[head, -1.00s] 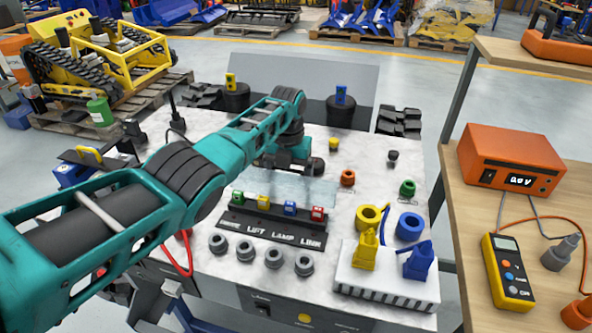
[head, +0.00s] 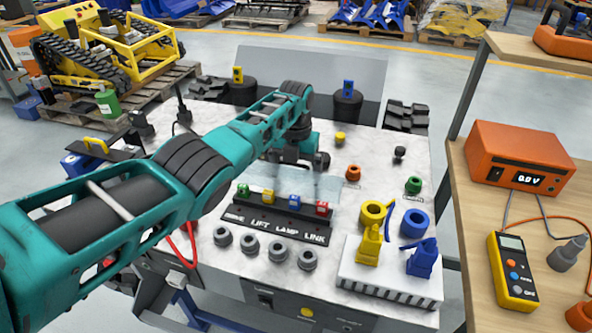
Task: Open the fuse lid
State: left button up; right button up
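The fuse row is a black strip (head: 275,222) with a green fuse (head: 242,190), a yellow fuse (head: 267,196), a blue fuse (head: 295,201) and a red fuse (head: 321,207). The fuse lid (head: 328,186) is a clear, faintly bluish pane just behind the fuses; its exact tilt is hard to tell. My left gripper (head: 300,160) is low over the bench at the lid's far side. My forearm hides part of it, and its fingers are too dark and small to read. Contact with the lid cannot be made out. My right gripper is not in view.
Grey round sockets (head: 278,250) stand in front of the fuse strip. A white ribbed block (head: 375,280) with yellow and blue connectors is at the right front. An orange plug (head: 353,172) stands right of the lid. A side table (head: 470,200) holds a meter.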

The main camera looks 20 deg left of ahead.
pick_arm(q)
jog(key=shift+r, duration=0.1)
notch_tip(320, 180, up, 12)
jog(key=shift+r+p, duration=0.1)
jog(key=shift+p, duration=0.95)
jog(key=shift+r, duration=0.3)
